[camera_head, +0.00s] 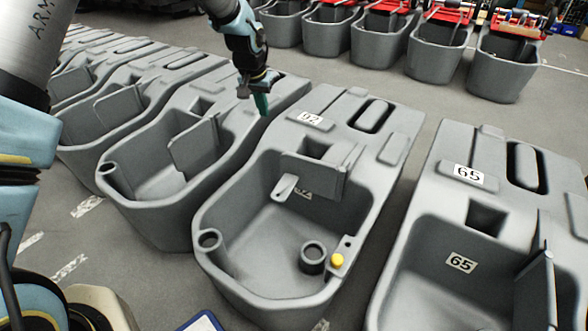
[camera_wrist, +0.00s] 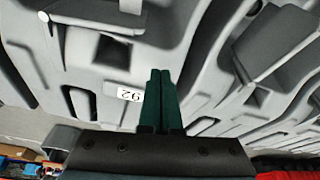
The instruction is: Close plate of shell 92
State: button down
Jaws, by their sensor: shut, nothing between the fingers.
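Shell 92 (camera_head: 235,190) is the grey tank in the middle of the head view, with a white "92" label (camera_head: 311,119) on its back deck. Its grey plate (camera_head: 318,174) stands raised at the rear of the basin, below a square opening; its exact angle is hard to tell. My gripper (camera_head: 262,104) has green fingers, shut and empty, above the back left edge of shell 92, apart from the plate. In the wrist view the gripper (camera_wrist: 158,98) points beside the upside-down "92" label (camera_wrist: 129,93).
Shell 65 (camera_head: 400,265) stands close on the right, with a raised plate (camera_head: 536,285). Another grey tank (camera_head: 145,215) with a raised plate (camera_head: 196,146) stands close on the left. Several tanks with red parts stand behind, across open floor.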

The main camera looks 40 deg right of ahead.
jog(key=m+b, duration=0.1)
jog(key=b, duration=0.1)
send_over(293, 154)
jog(key=w+d, duration=0.2)
notch_tip(293, 154, down, 6)
jog(key=s+d+b+x, duration=0.1)
jog(key=s+x, duration=0.1)
jog(key=x, duration=0.8)
jog(key=shift+s+a+r, duration=0.1)
jog(key=shift+s+a, duration=0.1)
jog(key=shift+a, duration=0.8)
jog(key=shift+s+a, duration=0.15)
jog(key=shift+a, duration=0.9)
jog(key=shift+a, duration=0.1)
jog(key=shift+s+a+n, duration=0.4)
jog(key=shift+a, duration=0.4)
jog(key=s+a+n+t+y+p, duration=0.1)
jog(key=s+a+n+p, duration=0.3)
jog(key=s+n, duration=0.3)
jog(key=s+a+n+t+y+p, duration=0.1)
jog(key=s+a+n+y+p, duration=0.1)
jog(key=s+a+n+p, duration=0.2)
jog(key=shift+s+a+n+y, duration=0.45)
jog(key=shift+s+n, duration=1.05)
jog(key=shift+s, duration=2.05)
